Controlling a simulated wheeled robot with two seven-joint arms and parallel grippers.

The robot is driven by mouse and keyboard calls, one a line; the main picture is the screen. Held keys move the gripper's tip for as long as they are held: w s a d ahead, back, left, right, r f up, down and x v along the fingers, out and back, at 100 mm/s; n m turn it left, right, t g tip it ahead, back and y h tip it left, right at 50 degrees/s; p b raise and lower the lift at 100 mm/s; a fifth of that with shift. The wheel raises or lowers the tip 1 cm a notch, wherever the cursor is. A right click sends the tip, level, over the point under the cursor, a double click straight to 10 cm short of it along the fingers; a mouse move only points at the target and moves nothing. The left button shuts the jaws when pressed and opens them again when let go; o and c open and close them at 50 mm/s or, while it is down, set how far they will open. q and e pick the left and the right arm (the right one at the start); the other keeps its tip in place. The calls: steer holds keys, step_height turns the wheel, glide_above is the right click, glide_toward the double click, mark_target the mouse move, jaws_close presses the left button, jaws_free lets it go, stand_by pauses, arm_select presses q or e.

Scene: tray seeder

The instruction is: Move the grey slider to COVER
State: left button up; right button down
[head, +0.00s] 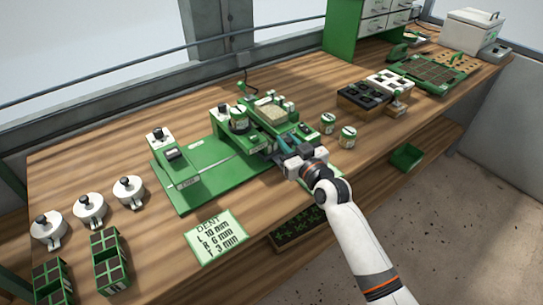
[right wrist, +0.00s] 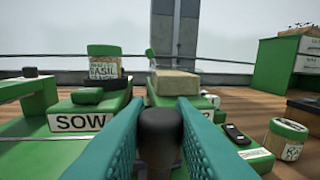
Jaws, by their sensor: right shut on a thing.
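My right gripper (head: 283,145) reaches over the front of the green tray seeder (head: 195,185). In the right wrist view its teal fingers (right wrist: 160,125) are shut on a dark grey upright knob (right wrist: 160,145), which appears to be the slider's handle. The knob's base is hidden between the fingers. A SOW label (right wrist: 82,122) faces me to the left of the fingers. Another label (right wrist: 207,115) to the right is mostly hidden by the right finger; only its last letter, an R, shows. My left gripper is not in view.
A basil seed jar (right wrist: 103,65) stands behind the SOW label. Two small jars (head: 348,137) stand right of the seeder. A DENT card (head: 216,237) lies in front, with white round pots (head: 90,207) and green cell blocks (head: 110,262) to the left.

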steer(key=w+d, duration=0.1)
steer(key=w+d+b, duration=0.1)
steer(key=d, duration=0.1)
steer(key=shift+w+d, duration=0.1)
steer(key=shift+d, duration=0.05)
steer(key=c, duration=1.6)
jaws_free()
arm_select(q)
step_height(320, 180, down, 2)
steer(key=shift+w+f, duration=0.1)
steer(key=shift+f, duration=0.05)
arm_select(e)
steer(key=o, duration=0.3)
steer(key=shift+w+d, duration=0.1)
steer(key=shift+w, duration=0.05)
arm_select(q)
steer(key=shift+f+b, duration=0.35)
steer(key=shift+b, duration=0.15)
arm_select(e)
steer(key=v, duration=1.2)
